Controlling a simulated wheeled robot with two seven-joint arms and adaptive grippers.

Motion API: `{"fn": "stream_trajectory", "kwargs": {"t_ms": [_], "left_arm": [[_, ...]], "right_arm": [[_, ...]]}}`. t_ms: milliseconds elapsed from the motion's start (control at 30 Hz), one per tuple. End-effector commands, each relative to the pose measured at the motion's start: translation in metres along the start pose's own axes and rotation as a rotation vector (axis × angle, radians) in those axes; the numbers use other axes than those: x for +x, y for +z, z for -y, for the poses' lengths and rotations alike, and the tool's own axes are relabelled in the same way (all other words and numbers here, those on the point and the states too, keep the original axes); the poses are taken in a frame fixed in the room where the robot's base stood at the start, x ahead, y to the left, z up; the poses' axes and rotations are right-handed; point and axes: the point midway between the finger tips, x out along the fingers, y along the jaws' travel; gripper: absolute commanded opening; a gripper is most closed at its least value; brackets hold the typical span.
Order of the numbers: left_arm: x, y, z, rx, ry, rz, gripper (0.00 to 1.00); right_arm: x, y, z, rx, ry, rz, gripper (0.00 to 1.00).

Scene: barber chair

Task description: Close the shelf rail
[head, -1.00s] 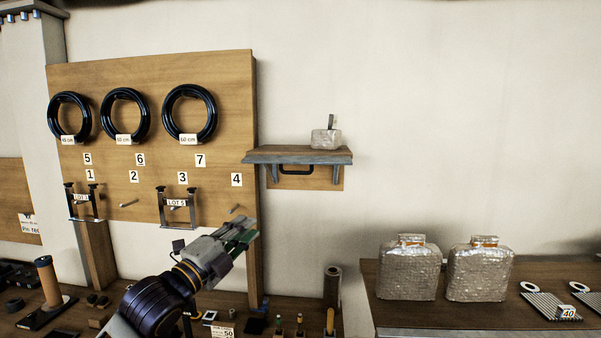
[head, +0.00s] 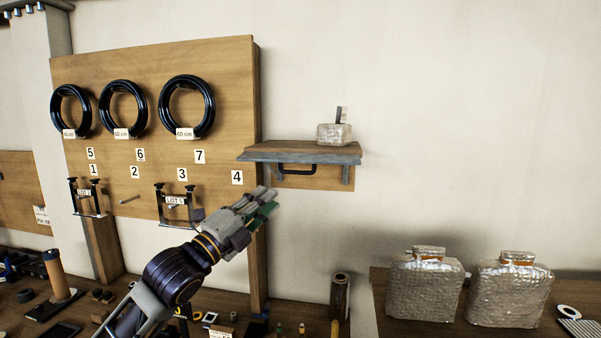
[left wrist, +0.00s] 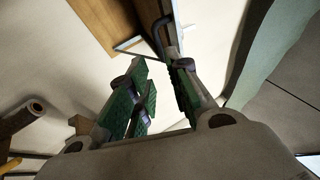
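The small wall shelf (head: 300,149) has a wooden top and a grey front edge. A black bar-shaped rail (head: 299,171) hangs beneath it, in front of a wooden backing board. My left gripper (head: 270,199) is below and left of the shelf in the head view, apart from the rail. In the left wrist view its green-padded fingers (left wrist: 163,90) are spread with nothing clearly between them. My right gripper is not in view.
A grey block-headed tool (head: 334,134) stands on the shelf. The pegboard (head: 225,90) with black coils and numbered labels is at left. Two silver wrapped containers (head: 425,288) stand on the right bench. The wall right of the shelf is clear.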

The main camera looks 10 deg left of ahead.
Motion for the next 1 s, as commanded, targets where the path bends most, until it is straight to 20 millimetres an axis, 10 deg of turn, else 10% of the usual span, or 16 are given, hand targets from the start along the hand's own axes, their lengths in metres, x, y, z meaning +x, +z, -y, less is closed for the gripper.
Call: {"fn": "stream_trajectory", "kwargs": {"t_ms": [1000], "left_arm": [[0.057,0.0,0.002,-0.003,-0.001,0.0,0.19]], "right_arm": [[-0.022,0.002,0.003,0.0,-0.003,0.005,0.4]]}}
